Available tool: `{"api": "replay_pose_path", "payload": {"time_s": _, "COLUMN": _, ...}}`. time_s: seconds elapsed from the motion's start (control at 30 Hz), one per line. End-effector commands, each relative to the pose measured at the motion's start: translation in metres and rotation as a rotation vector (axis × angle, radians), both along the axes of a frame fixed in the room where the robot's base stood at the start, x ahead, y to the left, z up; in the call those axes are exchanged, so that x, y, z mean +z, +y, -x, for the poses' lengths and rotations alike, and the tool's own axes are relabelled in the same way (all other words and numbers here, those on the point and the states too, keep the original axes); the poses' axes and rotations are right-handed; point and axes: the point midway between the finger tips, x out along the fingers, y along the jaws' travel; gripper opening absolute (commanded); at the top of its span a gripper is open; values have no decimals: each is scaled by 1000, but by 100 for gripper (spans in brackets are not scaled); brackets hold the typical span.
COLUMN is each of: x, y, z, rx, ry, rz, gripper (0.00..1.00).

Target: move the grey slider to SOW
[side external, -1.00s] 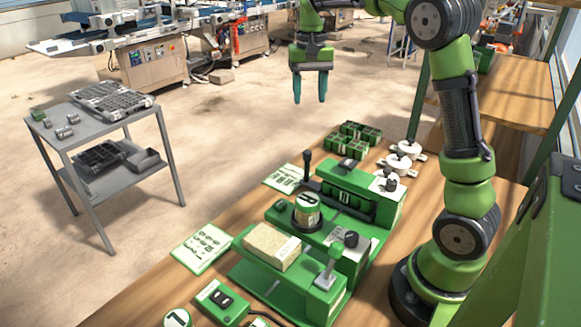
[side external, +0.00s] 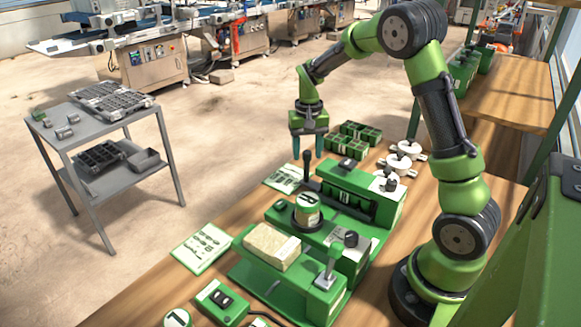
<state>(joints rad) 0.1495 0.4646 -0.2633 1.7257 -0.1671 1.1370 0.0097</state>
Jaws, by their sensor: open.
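The green tray seeder (side external: 330,225) stands on the wooden bench. A small dark grey knob (side external: 348,163) sits on top of its rear housing, and a light grey upright handle (side external: 331,262) stands on its front block. I cannot tell for sure which is the grey slider, and no SOW marking is legible. My gripper (side external: 308,154) points down with its fingers apart and nothing held. In the picture its fingertips flank the ball top of a black lever (side external: 307,168) at the seeder's rear left. I cannot tell whether they are around it or behind it.
A round green-and-white tin (side external: 307,208), a tan block (side external: 271,247) and a black knob (side external: 351,239) are on the seeder. Green pots (side external: 355,135) and white fittings (side external: 404,150) stand behind. Cards (side external: 203,246) lie along the bench's left edge. A grey cart (side external: 100,125) stands apart.

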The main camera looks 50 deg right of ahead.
Motion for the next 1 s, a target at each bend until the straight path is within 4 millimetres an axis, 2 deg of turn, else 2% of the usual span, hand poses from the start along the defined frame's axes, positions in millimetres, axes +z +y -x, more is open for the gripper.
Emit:
{"api": "replay_pose_path", "payload": {"time_s": 0.23, "x": -1, "y": 0, "z": 0, "rx": 0, "ry": 0, "rz": 0, "gripper": 52}}
{"api": "replay_pose_path", "payload": {"time_s": 0.57, "x": 0, "y": 0, "z": 0, "rx": 0, "ry": 0, "rz": 0, "gripper": 1}}
{"api": "replay_pose_path", "payload": {"time_s": 0.87, "x": 0, "y": 1, "z": 0, "rx": 1, "ry": -1, "rz": 1, "gripper": 0}}
{"api": "replay_pose_path", "payload": {"time_s": 1.0, "x": 0, "y": 8, "z": 0, "rx": 3, "ry": -1, "rz": 0, "gripper": 0}}
